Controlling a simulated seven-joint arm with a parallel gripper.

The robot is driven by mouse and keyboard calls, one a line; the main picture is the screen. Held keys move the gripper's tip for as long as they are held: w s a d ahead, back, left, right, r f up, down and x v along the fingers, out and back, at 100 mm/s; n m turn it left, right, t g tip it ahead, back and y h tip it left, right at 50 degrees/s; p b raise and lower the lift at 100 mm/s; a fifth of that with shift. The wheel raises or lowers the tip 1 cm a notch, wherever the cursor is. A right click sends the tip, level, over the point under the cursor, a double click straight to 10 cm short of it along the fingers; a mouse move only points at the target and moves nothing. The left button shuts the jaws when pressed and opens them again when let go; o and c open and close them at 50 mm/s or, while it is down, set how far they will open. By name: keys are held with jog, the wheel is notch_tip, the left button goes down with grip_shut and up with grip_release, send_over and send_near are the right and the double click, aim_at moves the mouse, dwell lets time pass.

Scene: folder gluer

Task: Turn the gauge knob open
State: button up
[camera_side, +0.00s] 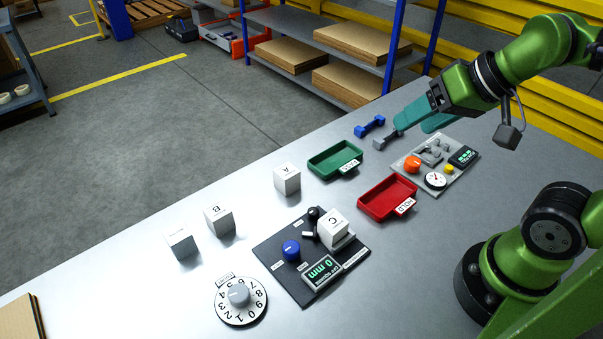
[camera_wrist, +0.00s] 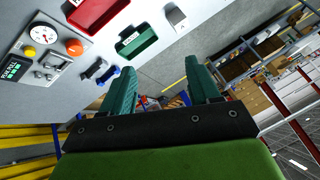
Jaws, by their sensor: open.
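A black panel (camera_side: 275,268) on the table carries a blue round knob (camera_side: 291,250), a display (camera_side: 323,273) reading 0 mm, and a white block C (camera_side: 332,229) in a small fixture. A second, grey panel (camera_side: 410,178) carries an orange knob (camera_side: 413,164), a round dial gauge (camera_side: 435,181), a yellow button and a green-lit display; its dial gauge also shows in the wrist view (camera_wrist: 42,33). My gripper (camera_side: 410,127) is open and empty above the far side of the table, away from the blue knob. The wrist view shows its teal fingers (camera_wrist: 159,68) spread apart.
A green tray (camera_side: 334,159), a red tray (camera_side: 387,198), blocks A (camera_side: 287,178) and B (camera_side: 219,219), a plain-looking block (camera_side: 181,243) and a numbered dial (camera_side: 240,297) stand on the table. Blue (camera_side: 370,127) and grey dumbbell-shaped pieces (camera_side: 386,139) lie near my gripper.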

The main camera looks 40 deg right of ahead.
jog(key=shift+a, duration=0.1)
jog(key=m+g+h, duration=0.2)
jog(key=m+g, duration=0.3)
jog(key=g, duration=0.2)
send_over(291, 247)
notch_tip(291, 247, down, 6)
notch_tip(291, 247, down, 17)
jog(key=shift+r, duration=0.1)
